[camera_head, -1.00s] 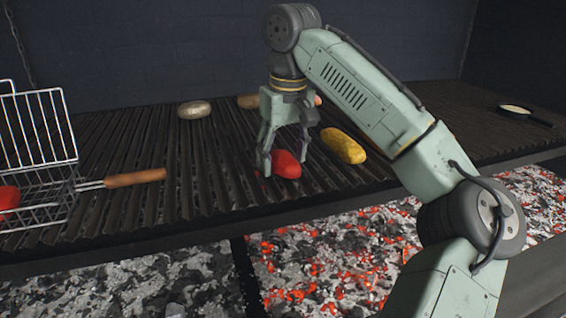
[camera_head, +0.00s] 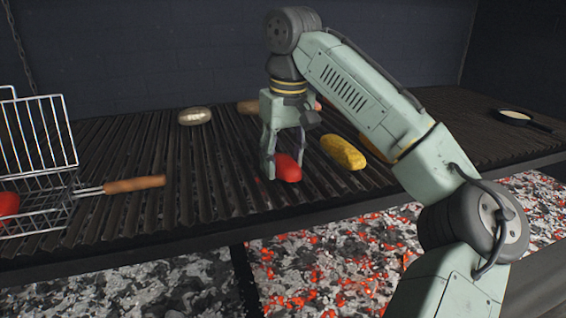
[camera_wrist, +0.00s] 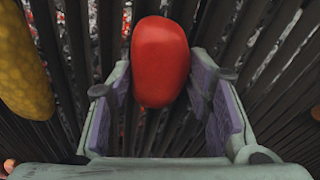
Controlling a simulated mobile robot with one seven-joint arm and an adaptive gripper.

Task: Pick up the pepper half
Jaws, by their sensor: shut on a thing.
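The red pepper half (camera_head: 288,168) is on the dark grill bars, near the middle of the head view. My gripper (camera_head: 284,166) points down over it, with one finger on each side. The wrist view shows the pepper half (camera_wrist: 160,58), smooth and rounded, between the two pads of my gripper (camera_wrist: 160,75). The jaws are shut on it. It appears to be still at the level of the bars; I see no clear gap beneath it.
A yellow corn piece (camera_head: 343,152) lies just right of my gripper. A wire basket (camera_head: 40,130) with a wooden handle (camera_head: 135,184) stands at left, with a red piece (camera_head: 8,205) in it. A potato-like item (camera_head: 194,116) lies behind. A small pan (camera_head: 515,117) sits far right. Glowing coals (camera_head: 330,260) lie below.

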